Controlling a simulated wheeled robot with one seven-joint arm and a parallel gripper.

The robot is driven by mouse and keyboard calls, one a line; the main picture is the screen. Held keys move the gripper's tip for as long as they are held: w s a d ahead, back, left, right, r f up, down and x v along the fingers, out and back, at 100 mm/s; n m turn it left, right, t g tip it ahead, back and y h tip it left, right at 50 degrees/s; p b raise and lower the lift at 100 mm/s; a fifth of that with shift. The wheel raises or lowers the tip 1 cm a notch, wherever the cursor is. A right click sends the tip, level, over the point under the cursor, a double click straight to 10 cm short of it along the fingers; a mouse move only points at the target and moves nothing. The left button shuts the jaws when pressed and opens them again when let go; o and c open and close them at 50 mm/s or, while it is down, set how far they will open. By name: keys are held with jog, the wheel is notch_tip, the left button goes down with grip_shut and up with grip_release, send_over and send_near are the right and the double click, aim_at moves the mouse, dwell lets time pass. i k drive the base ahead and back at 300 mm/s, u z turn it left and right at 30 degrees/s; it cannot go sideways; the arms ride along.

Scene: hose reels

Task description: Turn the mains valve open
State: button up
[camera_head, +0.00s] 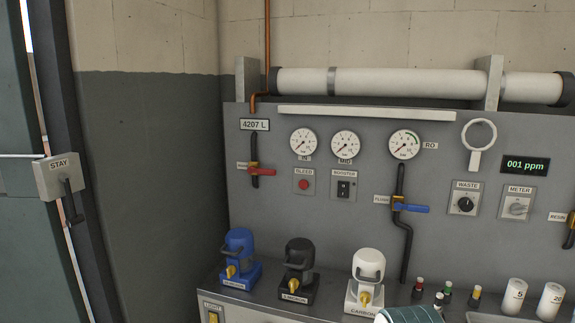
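A valve with a red lever (262,171) sits on a short dark vertical pipe at the left of the grey panel (330,240), below the 4207 L display (255,125). A small tag beside it is too small to read, so I cannot confirm it is the mains valve. The red lever lies roughly level, pointing right, across the pipe. A second valve with a blue lever (411,208) sits on another dark pipe, tagged FLUSH; its lever also points right.
Three filter heads, blue (240,258), black (298,270) and white (367,278), stand along the bench below the panel. Small bottles and white cups (514,296) are at lower right. A dark door frame with a STAY box (60,177) is at left.

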aim_at(250, 170)
jog(key=u, duration=0.1)
jog(key=i, duration=1.35)
jog(key=u, duration=0.35)
